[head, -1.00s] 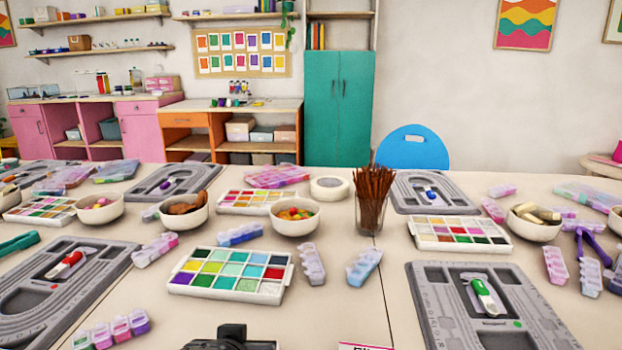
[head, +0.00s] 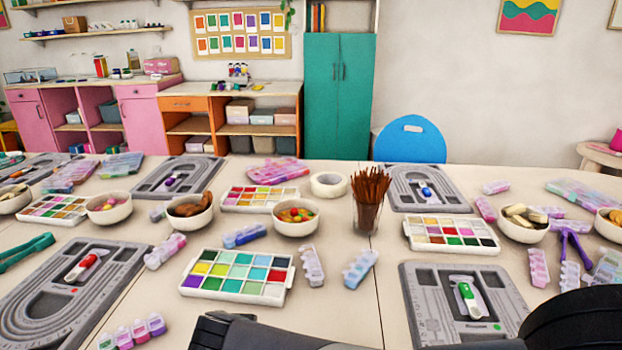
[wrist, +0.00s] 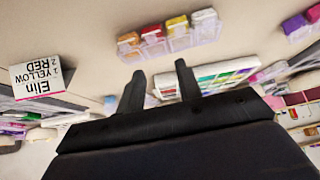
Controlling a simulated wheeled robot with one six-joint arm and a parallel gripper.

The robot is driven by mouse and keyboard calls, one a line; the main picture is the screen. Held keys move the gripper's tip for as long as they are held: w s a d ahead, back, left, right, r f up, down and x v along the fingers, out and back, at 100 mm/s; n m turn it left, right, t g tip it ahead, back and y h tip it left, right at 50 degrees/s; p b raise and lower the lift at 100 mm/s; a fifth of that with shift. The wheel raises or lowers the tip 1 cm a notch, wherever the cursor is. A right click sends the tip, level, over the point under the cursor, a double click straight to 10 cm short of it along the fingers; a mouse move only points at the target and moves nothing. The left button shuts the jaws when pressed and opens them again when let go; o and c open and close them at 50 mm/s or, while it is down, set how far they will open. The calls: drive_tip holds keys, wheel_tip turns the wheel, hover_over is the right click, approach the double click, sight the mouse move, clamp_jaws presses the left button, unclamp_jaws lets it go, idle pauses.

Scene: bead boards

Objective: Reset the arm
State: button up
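My gripper shows in the wrist view (wrist: 158,88) with its two dark fingers spread apart and nothing between them. The wrist view looks over the table top, with a clear bead box with orange, red and yellow lids (wrist: 168,38) beyond the fingers. In the head view, dark parts of my arm show along the bottom edge and at the lower right; the fingertips are not visible there.
The long table holds grey bead boards (head: 75,285) and (head: 462,300), a paint-coloured bead tray (head: 238,275), bowls (head: 296,218) and a cup of brown sticks (head: 368,200). A name card (wrist: 40,78) shows in the wrist view. A blue chair (head: 410,140) stands behind.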

drive_tip(key=shift+w+r+g+p, duration=0.5)
drive_tip(key=shift+g+p, duration=0.3)
drive_tip(key=shift+p, duration=2.1)
drive_tip(key=shift+w+f+g+p, duration=0.15)
drive_tip(key=shift+g+p, duration=0.25)
drive_tip(key=shift+p, duration=0.6)
